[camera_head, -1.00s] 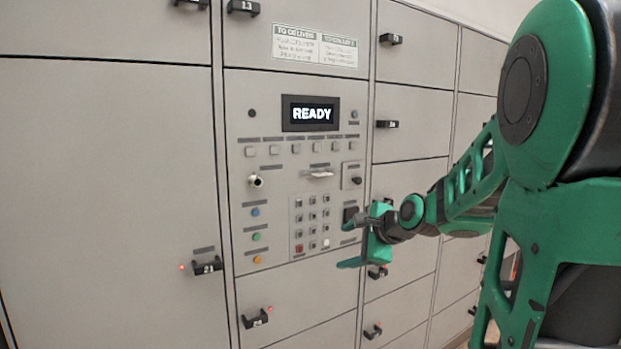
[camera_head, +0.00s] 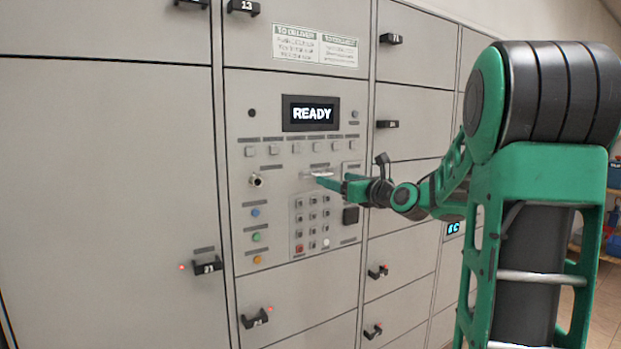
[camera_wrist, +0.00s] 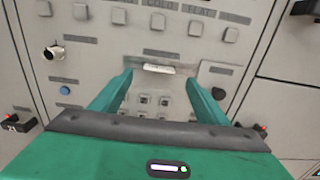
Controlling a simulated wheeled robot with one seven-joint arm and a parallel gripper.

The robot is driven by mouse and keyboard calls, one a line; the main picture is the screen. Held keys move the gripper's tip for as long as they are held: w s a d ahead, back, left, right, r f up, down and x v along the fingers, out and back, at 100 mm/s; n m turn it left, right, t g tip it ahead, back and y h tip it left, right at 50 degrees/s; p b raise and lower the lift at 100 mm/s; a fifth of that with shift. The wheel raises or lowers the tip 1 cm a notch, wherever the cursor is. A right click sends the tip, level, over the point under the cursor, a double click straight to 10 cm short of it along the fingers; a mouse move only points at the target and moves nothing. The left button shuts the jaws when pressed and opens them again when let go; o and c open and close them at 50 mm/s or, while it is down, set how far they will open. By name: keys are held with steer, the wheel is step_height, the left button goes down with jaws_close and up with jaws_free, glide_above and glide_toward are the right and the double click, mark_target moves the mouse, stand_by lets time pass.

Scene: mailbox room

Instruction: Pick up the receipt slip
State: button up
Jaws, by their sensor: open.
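The receipt slip (camera_head: 320,174) is a small white piece of paper sticking out of a slot in the locker's control panel (camera_head: 275,210), below the row of square buttons. It also shows in the wrist view (camera_wrist: 158,69), beyond and between the two fingertips. My gripper (camera_head: 320,180) is at the panel, with its green fingers pointing at the slot. In the wrist view the fingers (camera_wrist: 158,84) are spread apart, one on each side of the slip. I cannot tell how far the tips are from the panel.
A READY display (camera_head: 311,113) sits above the slot, and a keypad (camera_head: 312,222) sits just below it. A round metal lock (camera_head: 256,181) protrudes on the left. Locker doors with black handles (camera_head: 207,266) surround the panel. Shelves stand at the far right.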

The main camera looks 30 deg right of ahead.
steer(key=shift+w+a, duration=0.15)
steer(key=shift+w, duration=2.6)
steer(key=c, duration=1.2)
steer(key=shift+r, duration=0.15)
steer(key=shift+s+d, duration=0.15)
steer(key=shift+s, duration=4.35)
steer(key=shift+s+d, duration=0.15)
steer(key=shift+s, duration=4.35)
steer(key=shift+s+d, duration=0.15)
steer(key=shift+s, duration=4.35)
